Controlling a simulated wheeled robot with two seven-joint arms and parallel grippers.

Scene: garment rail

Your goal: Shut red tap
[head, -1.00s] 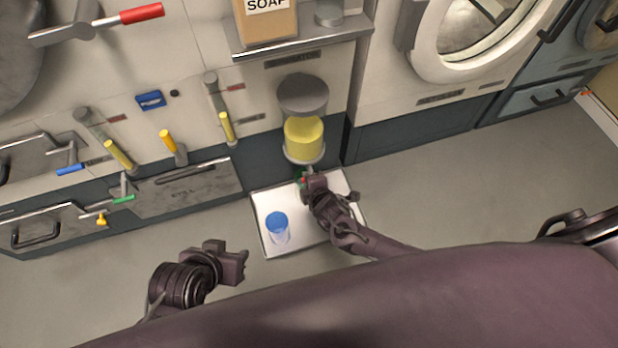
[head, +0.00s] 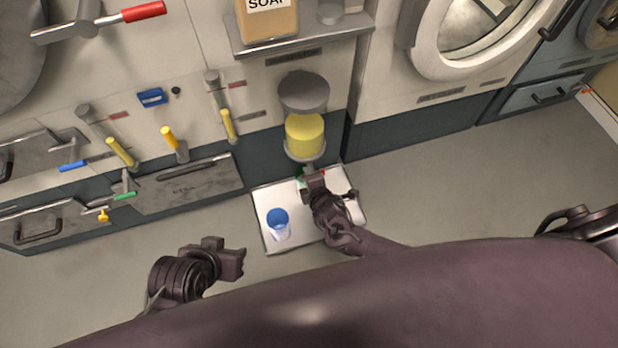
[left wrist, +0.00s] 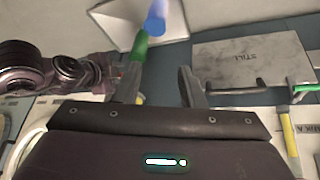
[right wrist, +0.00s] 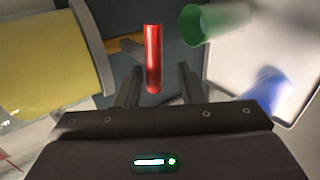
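The red tap handle (right wrist: 153,58) stands out in the right wrist view, ahead of my right gripper (right wrist: 156,78). Its near end lies between the lines of the two fingertips; contact cannot be told. The right gripper is open. In the head view the right gripper (head: 312,184) is just under the yellow dispenser (head: 305,135) and hides most of the tap. The dispenser also shows in the right wrist view (right wrist: 50,58). My left gripper (head: 240,262) is low at the left, away from the tap; the left wrist view shows its fingers open and empty (left wrist: 160,82).
A white tray (head: 263,205) lies below the dispenser, with a blue-topped cup (head: 278,222) on it. A green cup-like thing (right wrist: 205,24) is close to the right gripper. Yellow levers (head: 122,153) and a panel (head: 190,188) are at the left. The floor at right is clear.

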